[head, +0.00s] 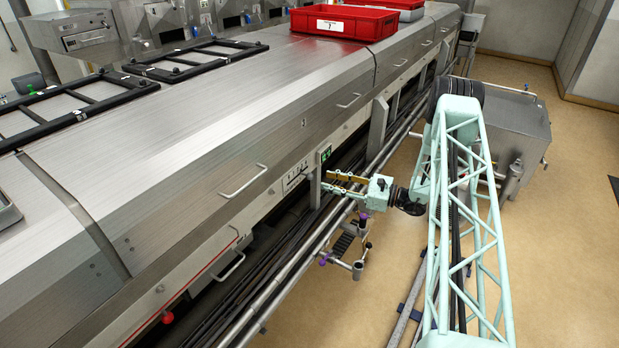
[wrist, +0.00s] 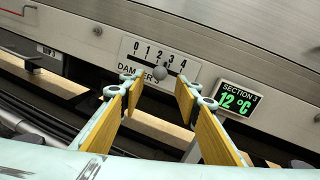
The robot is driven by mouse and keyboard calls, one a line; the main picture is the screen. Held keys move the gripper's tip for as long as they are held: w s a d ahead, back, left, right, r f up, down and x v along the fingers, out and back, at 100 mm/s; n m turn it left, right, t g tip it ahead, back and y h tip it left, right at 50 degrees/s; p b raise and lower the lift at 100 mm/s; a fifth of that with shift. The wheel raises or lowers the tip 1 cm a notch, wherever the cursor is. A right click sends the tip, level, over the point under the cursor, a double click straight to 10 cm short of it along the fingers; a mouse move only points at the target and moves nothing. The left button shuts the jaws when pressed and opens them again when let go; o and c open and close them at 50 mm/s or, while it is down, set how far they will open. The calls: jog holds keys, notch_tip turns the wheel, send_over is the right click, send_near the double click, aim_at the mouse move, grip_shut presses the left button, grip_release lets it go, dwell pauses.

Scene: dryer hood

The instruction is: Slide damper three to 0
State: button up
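The damper three scale plate (wrist: 150,53) is white, marked 0 to 4 and labelled DAMPER 3. It is on the hood's front and also shows in the head view (head: 294,173). Its grey round knob (wrist: 160,73) stands out from the plate below the middle numbers, around 2; the exact reading is unclear at this angle. My gripper (wrist: 160,84) is open, with its yellow-padded fingers on either side of the knob and visible gaps to both. In the head view my gripper (head: 343,184) reaches the hood's front from the right.
A green display (wrist: 238,98) reading SECTION 3, 12 °C, is right of the plate. Another grey knob (wrist: 32,64) is at the left. Rails and pipes (head: 290,262) run low along the hood. A red crate (head: 343,22) sits on top. The floor (head: 570,250) at right is clear.

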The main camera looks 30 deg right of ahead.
aim_at(310, 175)
jog(key=shift+x, duration=4.55)
jog(key=shift+c, duration=0.5)
grip_shut()
